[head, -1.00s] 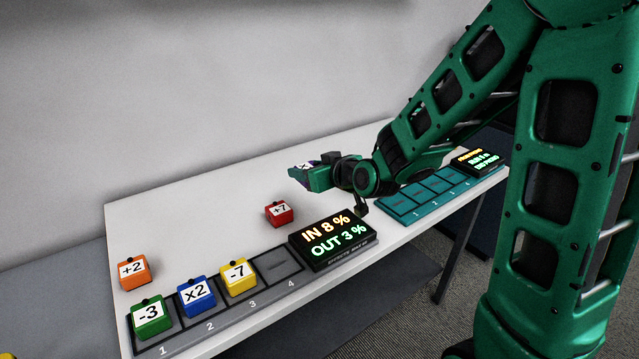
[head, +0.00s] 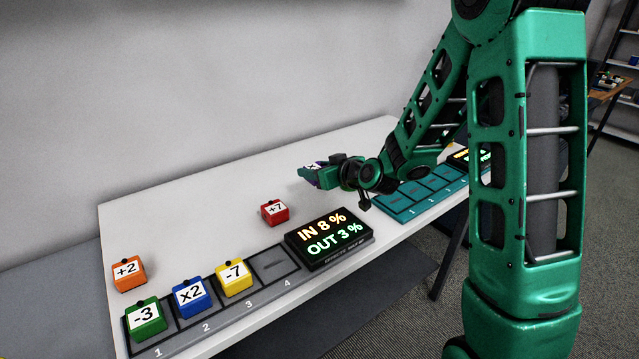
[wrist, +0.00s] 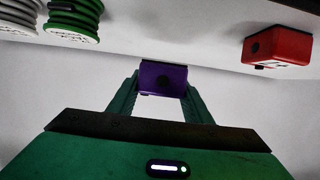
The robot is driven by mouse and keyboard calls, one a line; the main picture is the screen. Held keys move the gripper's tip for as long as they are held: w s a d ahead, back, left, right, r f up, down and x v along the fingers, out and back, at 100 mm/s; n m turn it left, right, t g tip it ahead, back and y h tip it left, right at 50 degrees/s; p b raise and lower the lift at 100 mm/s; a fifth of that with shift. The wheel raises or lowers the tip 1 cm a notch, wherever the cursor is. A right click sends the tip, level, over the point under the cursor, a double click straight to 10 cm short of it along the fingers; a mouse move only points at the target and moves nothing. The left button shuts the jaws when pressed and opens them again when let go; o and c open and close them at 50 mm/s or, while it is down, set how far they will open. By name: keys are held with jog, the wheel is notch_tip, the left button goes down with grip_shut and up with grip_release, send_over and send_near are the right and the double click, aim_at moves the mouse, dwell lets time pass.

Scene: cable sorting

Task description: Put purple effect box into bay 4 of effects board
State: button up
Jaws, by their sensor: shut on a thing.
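My gripper (head: 312,176) is shut on the purple effect box (wrist: 162,78), which shows between the two fingers in the wrist view. In the head view only a small part of the box shows at the fingertips, above the table. The grey effects board (head: 222,325) lies along the table's front edge. Its bays 1, 2 and 3 hold a green "-3" box (head: 146,318), a blue "x2" box (head: 191,297) and a yellow "-7" box (head: 234,278). Bay 4 (head: 275,263) is empty. My gripper is behind and to the right of bay 4.
A display (head: 330,240) reads IN 8 %, OUT 3 % at the board's right end. A red "+7" box (head: 274,213) stands behind bay 4. An orange "+2" box (head: 128,273) stands at the left. A teal board (head: 410,200) lies at the right. The table's back is clear.

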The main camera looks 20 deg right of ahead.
jog(key=shift+w+d+f, duration=1.05)
jog(key=shift+w+d, duration=0.1)
jog(key=shift+w, duration=0.05)
jog(key=shift+f, duration=1.9)
jog(key=shift+f, duration=0.15)
jog(key=o, duration=0.9)
